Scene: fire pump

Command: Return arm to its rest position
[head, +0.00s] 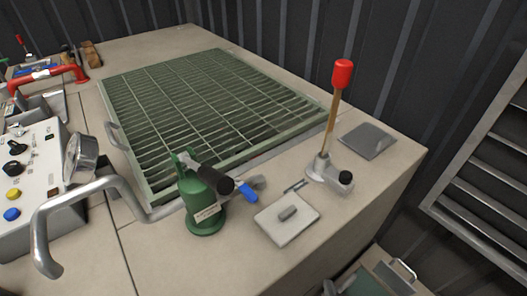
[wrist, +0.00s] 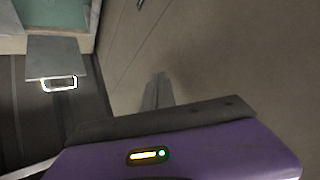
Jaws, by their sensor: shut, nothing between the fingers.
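My gripper (wrist: 158,88) shows only in the wrist view. Its purple body fills the bottom of that view, with a small lit yellow and green indicator on it. Its grey fingers are together and point up the picture, with nothing held. Behind the fingers is a plain beige panel; I cannot tell how far away it is. The head view shows no part of my arm or gripper.
In the head view, a beige counter holds a green grate (head: 205,115), a green cylinder (head: 203,207), a red-topped lever (head: 342,75) and a pressure gauge (head: 80,157). A slatted rack (head: 490,165) stands right. An opened drawer (wrist: 57,58) shows in the wrist view.

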